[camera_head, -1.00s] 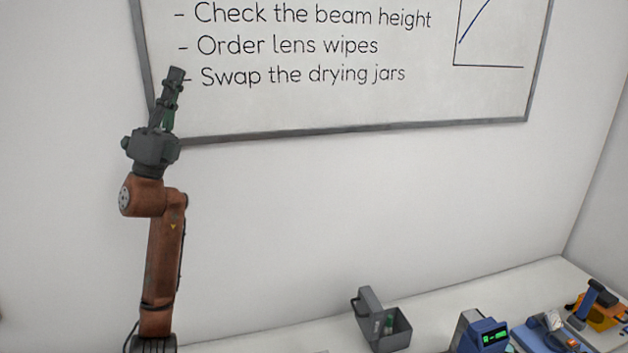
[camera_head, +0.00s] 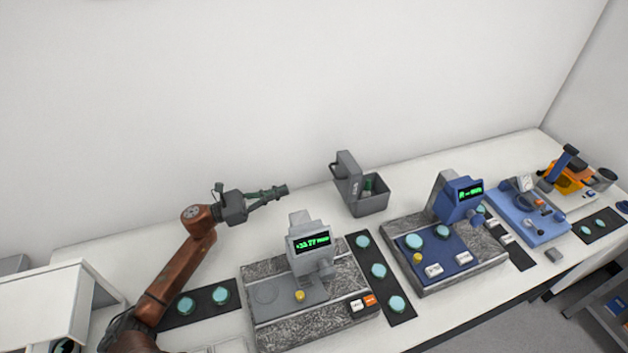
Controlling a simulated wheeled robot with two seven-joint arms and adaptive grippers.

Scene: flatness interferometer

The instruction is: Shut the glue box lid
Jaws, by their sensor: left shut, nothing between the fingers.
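The glue box (camera_head: 371,205) is a grey open bin near the back of the bench, with a green-topped bottle inside. Its grey lid (camera_head: 347,176) stands up on the box's left side, open. My left gripper (camera_head: 284,190) is shut and empty. It points right toward the lid, a short way to its left and apart from it. My right gripper is out of view.
A grey interferometer (camera_head: 310,244) with a green display stands below my left gripper. A blue one (camera_head: 458,198) stands right of the box. Dark mats (camera_head: 393,305) with round discs lie between them. A blue tray (camera_head: 530,215) and an orange device (camera_head: 567,178) are farther right.

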